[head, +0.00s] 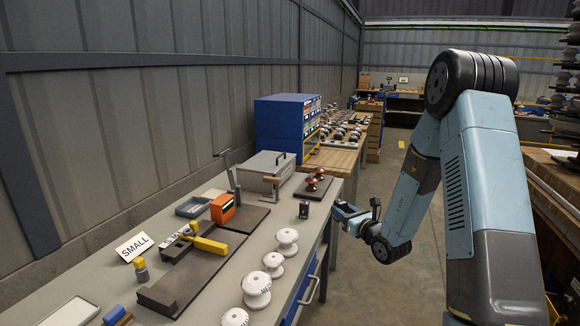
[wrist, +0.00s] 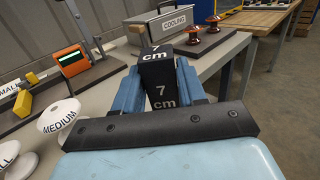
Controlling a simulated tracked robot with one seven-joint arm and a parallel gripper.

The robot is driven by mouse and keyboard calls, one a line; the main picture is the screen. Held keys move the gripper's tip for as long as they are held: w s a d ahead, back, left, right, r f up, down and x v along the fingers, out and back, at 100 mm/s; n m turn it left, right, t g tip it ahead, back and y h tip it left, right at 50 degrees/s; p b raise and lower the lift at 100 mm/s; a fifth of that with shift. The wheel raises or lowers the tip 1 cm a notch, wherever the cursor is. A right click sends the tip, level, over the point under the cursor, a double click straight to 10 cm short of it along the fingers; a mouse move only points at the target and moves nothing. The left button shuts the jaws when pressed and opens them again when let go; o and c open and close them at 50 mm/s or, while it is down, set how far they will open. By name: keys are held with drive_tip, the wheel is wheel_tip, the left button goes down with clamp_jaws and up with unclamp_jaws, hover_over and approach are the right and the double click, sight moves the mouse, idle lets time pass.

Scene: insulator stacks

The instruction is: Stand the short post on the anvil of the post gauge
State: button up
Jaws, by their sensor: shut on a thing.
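The short post (wrist: 160,90), a black block marked "7 cm", is between the jaws of my gripper (wrist: 162,85) in the wrist view. The jaws are shut on its sides. In the head view my gripper (head: 345,209) is at the right edge of the bench, and the held post is hard to make out there. The post gauge (head: 223,208) looks to be the orange unit with a green display and a tall lever, beside a dark base plate. It also shows in the wrist view (wrist: 71,58), to the left of my gripper. I cannot make out its anvil clearly.
A small dark block (head: 304,209) stands on the bench left of my gripper. Several white insulators (head: 257,288) line the front edge. A grey COOLING box (head: 266,172) and brown insulators (head: 314,180) are behind. A yellow-handled tool (head: 210,245) lies on a dark plate.

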drive_tip(key=w+d+f+m+t+h, duration=0.1)
drive_tip(key=w+d+f+m+h, duration=0.15)
drive_tip(key=d, duration=0.25)
drive_tip(key=s+a+r+n+g+y, duration=0.4)
drive_tip(key=s+a, duration=0.3)
drive_tip(key=a, duration=0.2)
drive_tip(key=s+a+r+n+g+y, duration=0.4)
drive_tip(key=s+a+n+g+y, duration=0.1)
drive_tip(key=a, duration=0.5)
drive_tip(key=shift+s+a+r+n+g+y, duration=0.3)
drive_tip(key=shift+s+n+y, duration=0.3)
drive_tip(key=shift+s, duration=0.5)
drive_tip(key=shift+w+f, duration=0.1)
